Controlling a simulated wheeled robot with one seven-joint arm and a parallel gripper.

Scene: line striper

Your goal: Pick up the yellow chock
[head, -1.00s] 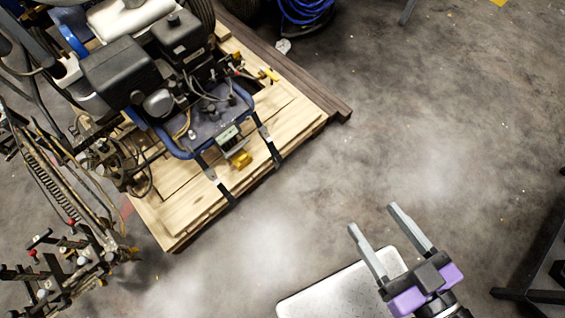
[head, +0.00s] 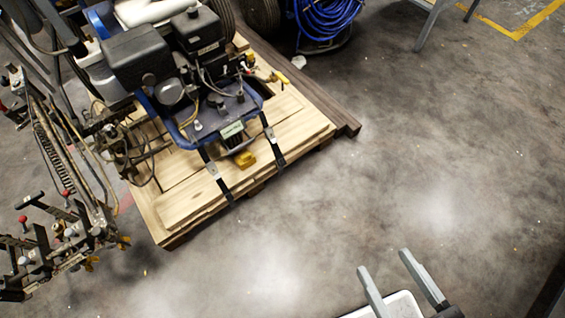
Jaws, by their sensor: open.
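A small yellow chock (head: 245,159) sits on the wooden pallet (head: 180,205), at the front of the line striper (head: 185,80) and between two dark straps. My gripper (head: 388,272) is at the bottom right, its two grey fingers spread apart with nothing between them. It is well away from the chock, to the right of it and lower in the picture. The rear of the gripper is cut off by the frame's bottom edge.
Two dark straps (head: 271,138) run over the pallet's edge on either side of the chock. A dark beam (head: 347,127) lies along the pallet's right side. A coiled blue hose (head: 325,18) stands at the back. The concrete floor between gripper and pallet is clear.

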